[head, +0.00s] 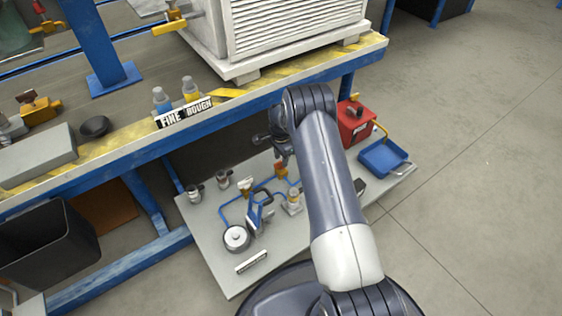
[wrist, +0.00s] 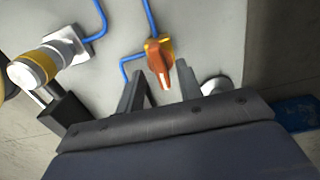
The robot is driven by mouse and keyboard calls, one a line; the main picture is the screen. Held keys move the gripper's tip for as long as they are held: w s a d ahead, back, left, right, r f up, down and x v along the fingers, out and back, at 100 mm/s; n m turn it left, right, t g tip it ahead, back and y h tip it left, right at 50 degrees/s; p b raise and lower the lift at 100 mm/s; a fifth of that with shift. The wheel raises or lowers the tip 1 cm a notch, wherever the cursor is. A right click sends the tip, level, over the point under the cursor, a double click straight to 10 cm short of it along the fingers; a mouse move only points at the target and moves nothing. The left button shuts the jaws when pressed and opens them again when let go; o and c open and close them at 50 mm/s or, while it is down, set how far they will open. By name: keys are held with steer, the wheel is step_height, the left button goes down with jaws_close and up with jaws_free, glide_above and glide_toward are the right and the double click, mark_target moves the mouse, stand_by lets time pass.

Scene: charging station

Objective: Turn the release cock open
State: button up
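The release cock, as I take it, has an orange handle on a yellow body (wrist: 160,62), with blue pipe running to it, in the wrist view. In the head view the orange piece (head: 281,169) shows on the grey panel just below my gripper. My gripper (wrist: 161,86) is open, one finger on each side of the orange handle's near end in the picture. Nothing is held between the fingers. I cannot tell how deep the handle lies between them or whether they touch it. In the head view my gripper (head: 281,158) points down and is partly hidden by my arm.
A yellow-banded cylinder (wrist: 36,67) stands left of the cock. A round gauge (head: 236,238) and small fittings (head: 195,192) stand on the low panel (head: 215,275). A red box (head: 355,122) and blue tray (head: 383,158) lie right. The workbench edge (head: 130,160) overhangs behind.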

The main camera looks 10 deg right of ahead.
steer(key=shift+f, duration=0.5)
jaws_close()
